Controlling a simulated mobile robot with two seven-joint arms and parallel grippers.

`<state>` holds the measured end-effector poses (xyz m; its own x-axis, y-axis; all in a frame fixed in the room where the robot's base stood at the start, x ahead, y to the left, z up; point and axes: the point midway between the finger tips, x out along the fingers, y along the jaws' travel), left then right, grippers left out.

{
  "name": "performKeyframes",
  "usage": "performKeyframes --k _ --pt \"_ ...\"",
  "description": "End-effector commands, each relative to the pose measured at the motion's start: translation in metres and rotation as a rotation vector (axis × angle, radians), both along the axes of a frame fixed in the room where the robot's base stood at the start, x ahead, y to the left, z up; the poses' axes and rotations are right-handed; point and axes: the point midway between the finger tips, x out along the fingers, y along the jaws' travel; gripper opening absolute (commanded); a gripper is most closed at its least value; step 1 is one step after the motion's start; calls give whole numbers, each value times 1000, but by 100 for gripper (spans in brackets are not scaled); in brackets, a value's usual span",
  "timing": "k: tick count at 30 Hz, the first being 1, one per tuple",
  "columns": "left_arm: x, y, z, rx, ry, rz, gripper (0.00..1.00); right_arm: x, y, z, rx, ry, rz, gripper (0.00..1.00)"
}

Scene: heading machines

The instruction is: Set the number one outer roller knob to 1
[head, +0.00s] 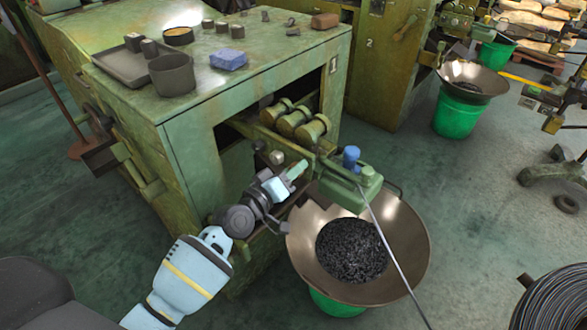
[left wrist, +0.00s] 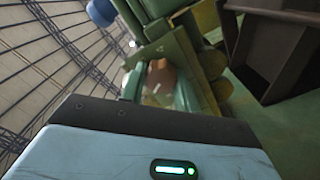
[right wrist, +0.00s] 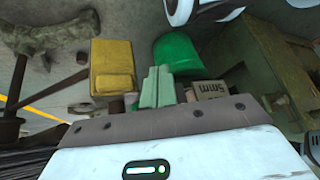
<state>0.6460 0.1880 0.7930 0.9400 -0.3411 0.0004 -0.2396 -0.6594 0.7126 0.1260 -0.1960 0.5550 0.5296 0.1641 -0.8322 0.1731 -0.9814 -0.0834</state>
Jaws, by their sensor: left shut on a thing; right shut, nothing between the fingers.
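Machine number one, the green machine (head: 185,122) with a "1" plate, stands in front of me in the head view. Three olive rollers (head: 294,120) show in its opening. Two small knobs (head: 276,158) sit below them. My left gripper (head: 297,170) reaches to the front right of these knobs and is shut. In the left wrist view a brownish knob-like piece (left wrist: 162,76) shows between the left fingers. It seems to be the outer roller knob; its setting cannot be read. In the right wrist view my right gripper (right wrist: 158,88) is shut and empty, away from the machine.
A green block with a blue knob (head: 351,157) and a long thin rod stand close right of the left gripper. A wide metal pan (head: 412,245) with dark small parts sits below, on a green bucket (head: 335,302). A tray (head: 124,68) and a blue block (head: 228,59) lie on the machine top.

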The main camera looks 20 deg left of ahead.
Motion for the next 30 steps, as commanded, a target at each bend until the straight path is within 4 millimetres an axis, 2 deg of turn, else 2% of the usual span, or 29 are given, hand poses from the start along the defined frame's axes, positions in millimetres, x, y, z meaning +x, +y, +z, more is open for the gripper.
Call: performKeyframes --k 15,30 --pt "0 1 -2 -377 138 0 8 -2 0 2 1 2 -1 0" --pt "0 0 -3 -485 179 -2 8 -2 0 3 1 2 -1 0"
